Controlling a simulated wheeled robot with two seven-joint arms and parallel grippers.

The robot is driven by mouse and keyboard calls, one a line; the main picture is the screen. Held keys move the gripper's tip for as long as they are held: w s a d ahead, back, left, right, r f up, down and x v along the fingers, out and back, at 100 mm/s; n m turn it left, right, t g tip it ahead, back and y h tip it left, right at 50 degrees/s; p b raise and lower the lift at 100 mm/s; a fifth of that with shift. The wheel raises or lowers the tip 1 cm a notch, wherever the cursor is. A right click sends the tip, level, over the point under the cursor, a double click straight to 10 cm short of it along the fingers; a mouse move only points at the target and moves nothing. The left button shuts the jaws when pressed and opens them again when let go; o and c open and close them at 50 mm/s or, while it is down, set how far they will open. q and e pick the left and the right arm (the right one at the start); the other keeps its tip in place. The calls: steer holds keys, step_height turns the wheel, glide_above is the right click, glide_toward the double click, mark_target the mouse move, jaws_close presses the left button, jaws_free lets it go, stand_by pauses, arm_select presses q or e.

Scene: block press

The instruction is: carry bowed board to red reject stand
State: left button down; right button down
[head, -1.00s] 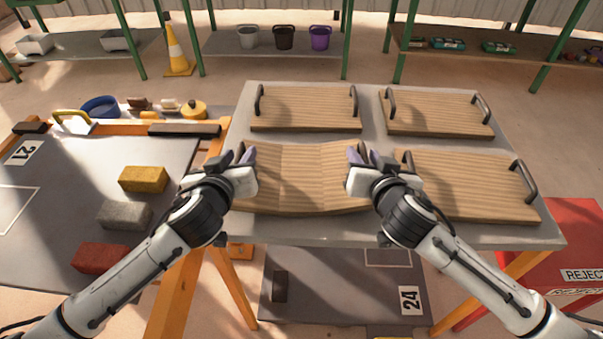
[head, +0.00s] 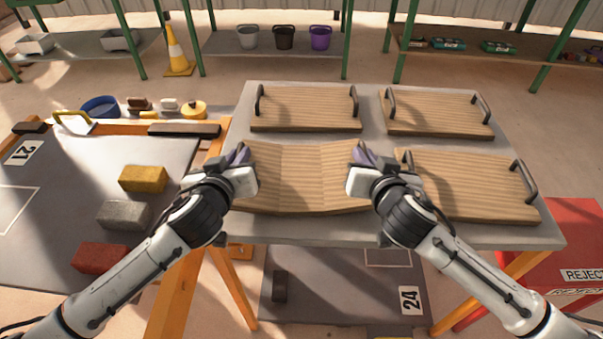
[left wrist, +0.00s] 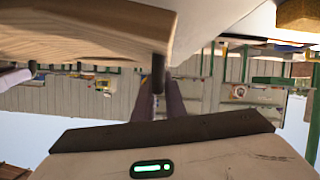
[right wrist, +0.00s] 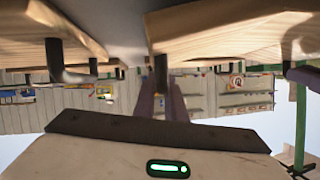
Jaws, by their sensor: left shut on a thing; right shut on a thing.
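The bowed board (head: 295,180) is wooden with a visible crease and lies at the front left of the grey table, between my two grippers. My left gripper (head: 243,155) is shut on the handle at its left end; the dark handle shows between the fingers in the left wrist view (left wrist: 159,75). My right gripper (head: 362,155) is shut on the handle at its right end, seen in the right wrist view (right wrist: 161,75). The red reject stand (head: 575,240) is at the far right, lower than the table, with REJECT labels. I cannot tell whether the board touches the table.
Flat handled boards lie at the back left (head: 305,108), back right (head: 437,113) and front right (head: 475,186) of the grey table (head: 370,228); the last is close to my right gripper. A left bench (head: 60,215) holds yellow, grey and red blocks.

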arm_select(q)
steer(key=shift+r, duration=0.1)
arm_select(e)
steer(key=shift+r, duration=0.15)
stand_by(0.7)
